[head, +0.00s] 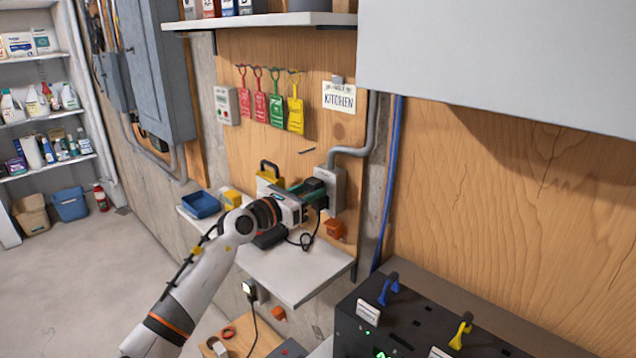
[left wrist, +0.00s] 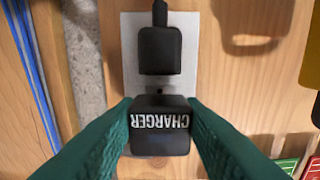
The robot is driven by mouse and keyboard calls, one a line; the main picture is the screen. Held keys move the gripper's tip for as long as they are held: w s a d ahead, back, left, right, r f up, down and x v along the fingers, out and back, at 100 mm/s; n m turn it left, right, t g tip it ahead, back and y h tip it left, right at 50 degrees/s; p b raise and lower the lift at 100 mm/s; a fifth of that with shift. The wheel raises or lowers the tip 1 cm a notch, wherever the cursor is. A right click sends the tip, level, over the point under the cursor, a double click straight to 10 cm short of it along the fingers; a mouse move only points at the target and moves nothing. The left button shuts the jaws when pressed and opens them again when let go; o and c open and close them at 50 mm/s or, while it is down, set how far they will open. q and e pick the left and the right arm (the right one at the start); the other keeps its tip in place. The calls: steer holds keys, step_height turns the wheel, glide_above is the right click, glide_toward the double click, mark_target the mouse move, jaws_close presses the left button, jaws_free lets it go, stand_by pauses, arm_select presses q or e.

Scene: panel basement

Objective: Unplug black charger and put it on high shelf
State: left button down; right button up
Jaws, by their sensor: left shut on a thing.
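The black charger (left wrist: 160,125), with "CHARGER" printed on it upside down in the left wrist view, is between the green fingers of my left gripper (left wrist: 161,118). In the head view my left gripper (head: 307,187) is shut on this charger (head: 314,184) at the grey outlet box (head: 332,187) on the wood wall. The charger is in front of the outlet plate (left wrist: 130,70); I cannot tell if its prongs are seated. A second black plug (left wrist: 160,50) with a cord is in the other socket. The high shelf (head: 262,20) is above, carrying bottles. My right gripper is out of view.
A small white ledge (head: 290,270) under the outlet holds a blue tray (head: 200,204) and yellow items. Coloured tags (head: 277,98) hang above. A large grey cabinet (head: 500,60) juts out at upper right, beside the shelf. A black panel box (head: 410,320) stands lower right.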

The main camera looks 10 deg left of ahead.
mark_target(309, 191)
arm_select(q)
steer(key=shift+p+v, duration=0.45)
steer(key=shift+v, duration=0.35)
steer(key=shift+p+v, duration=0.6)
steer(key=shift+v, duration=0.75)
